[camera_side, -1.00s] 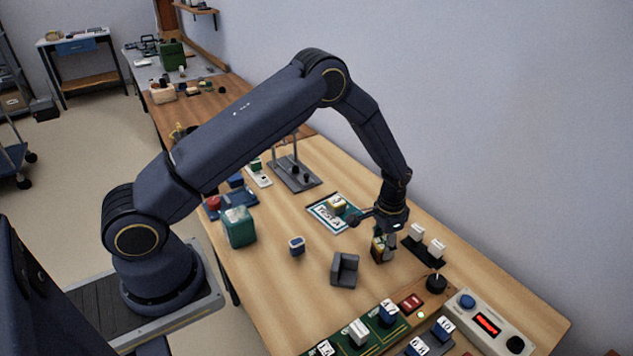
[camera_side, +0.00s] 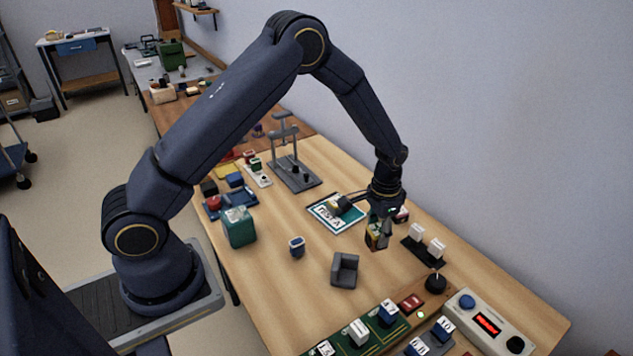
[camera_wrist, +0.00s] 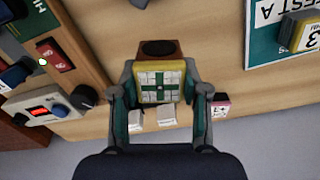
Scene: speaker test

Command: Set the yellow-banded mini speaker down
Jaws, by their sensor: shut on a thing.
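My gripper (camera_wrist: 160,98) is shut on a boxy mini speaker (camera_wrist: 160,80) with a yellow edge, a green cross over a white grid on top, and a brown side with a dark oval. In the side view the speaker (camera_side: 376,238) hangs below my gripper (camera_side: 380,226), upright and seemingly just above the wooden table. Its lower end is partly in shadow. A teal and white TEST A mat (camera_side: 325,217) lies left of my gripper, with another yellow-edged block (camera_wrist: 303,33) on it.
A grey cradle (camera_side: 345,270) stands in front of my gripper. A black base with two white blocks (camera_side: 423,250) and a black knob (camera_side: 436,284) are to its right. A small pink-topped block (camera_wrist: 221,105) is close behind it. Bare tabletop (camera_side: 300,275) lies left of the cradle.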

